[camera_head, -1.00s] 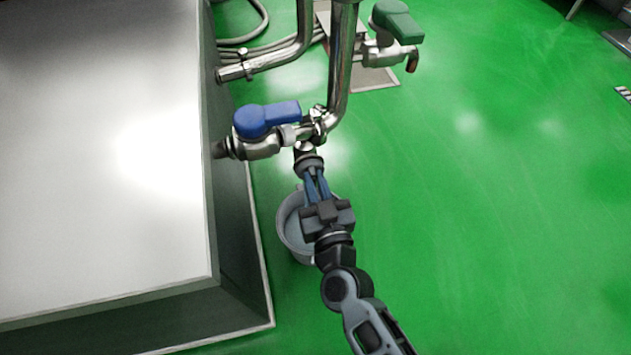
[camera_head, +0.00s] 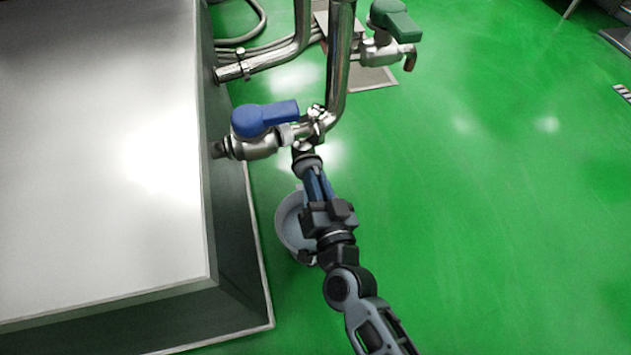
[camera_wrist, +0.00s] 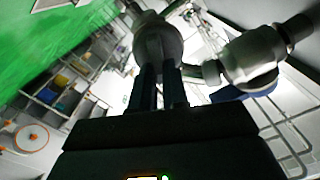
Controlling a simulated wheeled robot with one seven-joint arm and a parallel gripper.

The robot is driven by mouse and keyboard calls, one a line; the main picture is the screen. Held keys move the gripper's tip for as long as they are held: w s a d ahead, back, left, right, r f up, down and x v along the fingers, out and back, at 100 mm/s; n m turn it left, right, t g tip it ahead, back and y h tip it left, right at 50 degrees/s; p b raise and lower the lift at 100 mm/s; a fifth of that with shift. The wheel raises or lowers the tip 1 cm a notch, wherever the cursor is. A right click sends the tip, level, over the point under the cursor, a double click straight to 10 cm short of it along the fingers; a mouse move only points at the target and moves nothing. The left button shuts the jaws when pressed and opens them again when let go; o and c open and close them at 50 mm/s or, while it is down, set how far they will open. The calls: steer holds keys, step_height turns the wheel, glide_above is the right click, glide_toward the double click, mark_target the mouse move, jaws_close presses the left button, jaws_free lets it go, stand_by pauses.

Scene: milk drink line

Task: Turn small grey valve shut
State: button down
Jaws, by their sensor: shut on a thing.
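The small grey valve (camera_head: 306,163) hangs at the lower end of the steel pipe joint, just below and right of the blue-handled valve (camera_head: 262,122). My gripper (camera_head: 313,172) reaches up to it from below, its fingertips at the valve. In the wrist view the round grey valve body (camera_wrist: 160,38) is at the top centre, and its handle runs down between the two dark fingers of my gripper (camera_wrist: 159,72). The fingers are shut on this handle. The fingers and gripper body hide part of the handle in the head view.
A large steel tank (camera_head: 100,150) fills the left side. A green-handled valve (camera_head: 394,18) is on the pipe at the top. A grey bucket (camera_head: 288,222) stands on the floor beneath my gripper. Green floor (camera_head: 500,220) on the right is clear.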

steer(key=m+b, duration=0.1)
steer(key=m, duration=0.3)
steer(key=m+b, duration=0.1)
steer(key=m, duration=0.3)
steer(key=f+m+b, duration=0.1)
steer(key=m, duration=0.3)
steer(key=shift+d+f, duration=0.1)
steer(key=shift+d, duration=0.25)
steer(key=shift+m, duration=0.3)
steer(key=c, duration=1.1)
jaws_free()
steer(key=shift+c, duration=0.2)
steer(key=v, duration=0.7)
steer(key=shift+s+b, duration=0.3)
steer(key=shift+s, duration=0.05)
steer(key=shift+d, duration=0.1)
